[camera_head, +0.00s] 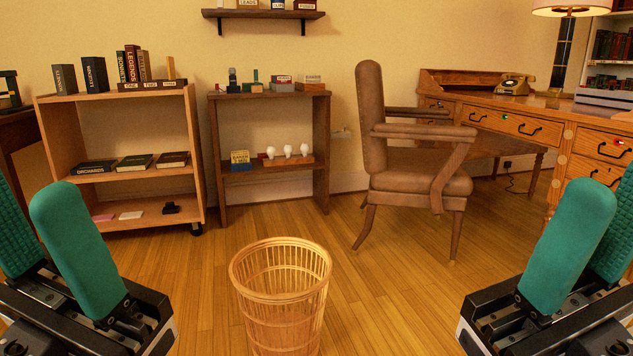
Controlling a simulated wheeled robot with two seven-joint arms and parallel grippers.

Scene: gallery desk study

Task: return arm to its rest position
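My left gripper (48,245) is at the lower left of the head view, with teal padded fingers spread apart and nothing between them. My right gripper (592,240) is at the lower right, its teal fingers also apart, with nothing seen between them; its far finger is partly cut off by the picture edge. Both grippers are held up in front of me, apart from the furniture. The arms behind them are out of view.
Beyond are a wheeled bookcase (120,185), a smaller shelf (268,187), a brown armchair (420,186) and a desk (497,124) with a telephone (514,85). Floor around the basket is clear.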

